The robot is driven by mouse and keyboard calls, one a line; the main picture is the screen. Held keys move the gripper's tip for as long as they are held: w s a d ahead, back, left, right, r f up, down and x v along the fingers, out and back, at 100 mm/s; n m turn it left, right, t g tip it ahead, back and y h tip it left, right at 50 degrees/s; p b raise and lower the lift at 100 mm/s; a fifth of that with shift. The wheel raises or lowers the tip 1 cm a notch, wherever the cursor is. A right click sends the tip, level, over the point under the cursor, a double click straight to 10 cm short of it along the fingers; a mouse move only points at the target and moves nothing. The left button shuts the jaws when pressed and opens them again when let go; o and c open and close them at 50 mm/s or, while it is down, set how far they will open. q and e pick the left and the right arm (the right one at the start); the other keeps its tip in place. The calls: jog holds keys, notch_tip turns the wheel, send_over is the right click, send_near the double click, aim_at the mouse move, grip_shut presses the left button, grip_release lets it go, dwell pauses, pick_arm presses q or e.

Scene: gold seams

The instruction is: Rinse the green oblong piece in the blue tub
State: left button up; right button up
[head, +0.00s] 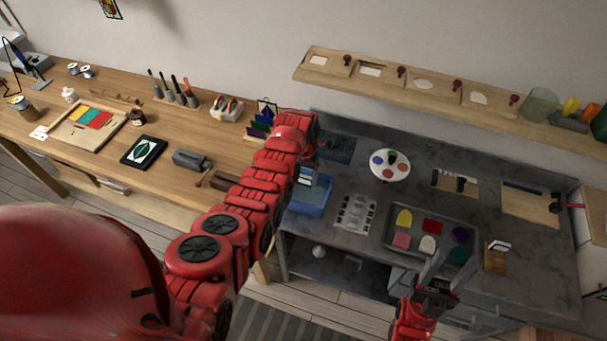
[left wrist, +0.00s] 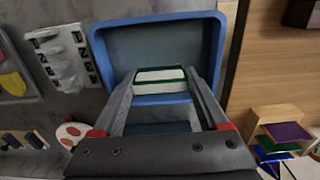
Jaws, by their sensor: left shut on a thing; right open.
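The blue tub (head: 312,198) stands at the left end of the grey worktop; its rim also shows in the left wrist view (left wrist: 150,20). My left gripper (left wrist: 160,80) is shut on a flat piece with green edges and a pale band across it, which I take for the green oblong piece (left wrist: 160,87). The piece is over or inside the tub's opening; its depth I cannot tell. My arm partly hides it in the head view. My right gripper (head: 448,267) is open and empty at the front edge of the grey tray.
The grey tray (head: 396,246) holds several coloured pieces, one of them dark green. A moulded grey rack (head: 355,214) stands just right of the tub. A round white palette (head: 389,165) lies behind. The wooden bench (head: 215,152) at left holds tools and coloured glass.

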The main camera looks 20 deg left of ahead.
pick_arm(q)
jog(key=shift+f+b, duration=2.55)
jog(key=shift+f, duration=1.2)
jog(key=shift+d, duration=0.25)
jog(key=shift+d, duration=0.4)
jog(key=shift+a, duration=0.2)
jog(key=shift+a, duration=0.35)
jog(key=shift+d, duration=0.1)
